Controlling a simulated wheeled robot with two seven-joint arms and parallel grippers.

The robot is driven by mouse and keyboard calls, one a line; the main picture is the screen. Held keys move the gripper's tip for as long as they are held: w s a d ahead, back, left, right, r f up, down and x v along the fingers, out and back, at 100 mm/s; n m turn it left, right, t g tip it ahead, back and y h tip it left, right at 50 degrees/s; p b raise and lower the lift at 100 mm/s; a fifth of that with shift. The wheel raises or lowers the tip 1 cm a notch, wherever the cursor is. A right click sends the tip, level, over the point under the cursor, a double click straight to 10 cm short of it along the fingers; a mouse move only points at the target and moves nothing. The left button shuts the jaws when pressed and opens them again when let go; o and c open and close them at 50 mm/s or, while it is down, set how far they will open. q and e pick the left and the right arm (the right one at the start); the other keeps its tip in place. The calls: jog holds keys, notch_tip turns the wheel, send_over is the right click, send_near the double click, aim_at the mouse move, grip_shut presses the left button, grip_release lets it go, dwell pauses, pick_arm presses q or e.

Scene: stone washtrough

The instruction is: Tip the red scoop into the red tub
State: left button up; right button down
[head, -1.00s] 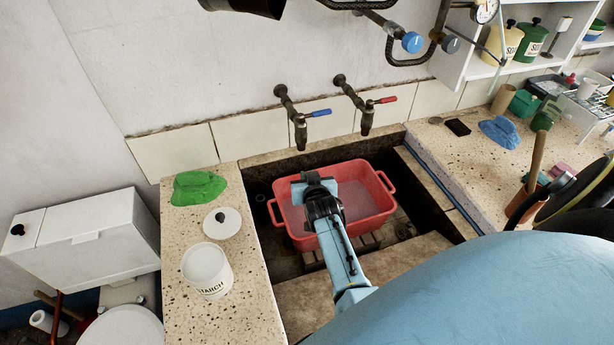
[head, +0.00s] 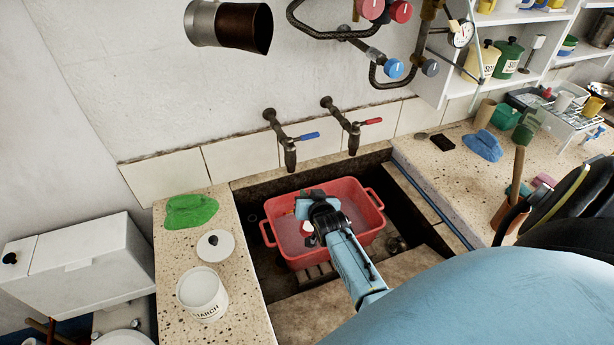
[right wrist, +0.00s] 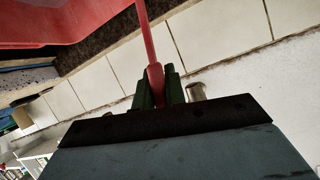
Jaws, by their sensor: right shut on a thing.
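The red tub (head: 368,230) stands in the stone trough below the taps, with greyish liquid (head: 345,212) inside. My right gripper (head: 308,222) is over the tub, seen from behind. In the right wrist view, its dark green fingers (right wrist: 157,90) are shut on the thin red handle of the red scoop (right wrist: 149,45). The scoop's bowl cannot be clearly made out; a small white and red patch shows beside the gripper in the head view. Large red surface at the wrist view's top left looks like the tub. My left gripper is not in view.
Two taps, one with a blue lever (head: 305,137) and one with a red lever (head: 368,122), hang behind the tub. An open starch jar (head: 203,297), its lid (head: 215,246) and a green cloth (head: 190,211) sit on the left ledge. The right counter is cluttered.

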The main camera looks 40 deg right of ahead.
jog(key=shift+s+d+m+y+p, duration=0.2)
jog(key=shift+s+d+m+y, duration=0.1)
jog(key=shift+d, duration=0.35)
jog(key=shift+s+d+m+y+p, duration=0.2)
jog(key=shift+d+m, duration=0.1)
jog(key=shift+d, duration=0.3)
jog(key=shift+s+d+f+m+t+y+b, duration=0.2)
jog(key=shift+d+m+b, duration=0.15)
jog(key=shift+d, duration=0.35)
jog(key=shift+s+d+f+m+t+y+b, duration=0.15)
jog(key=shift+d+m+y+b, duration=0.15)
jog(key=shift+d, duration=0.35)
jog(key=shift+r, duration=0.1)
jog(key=shift+d, duration=0.1)
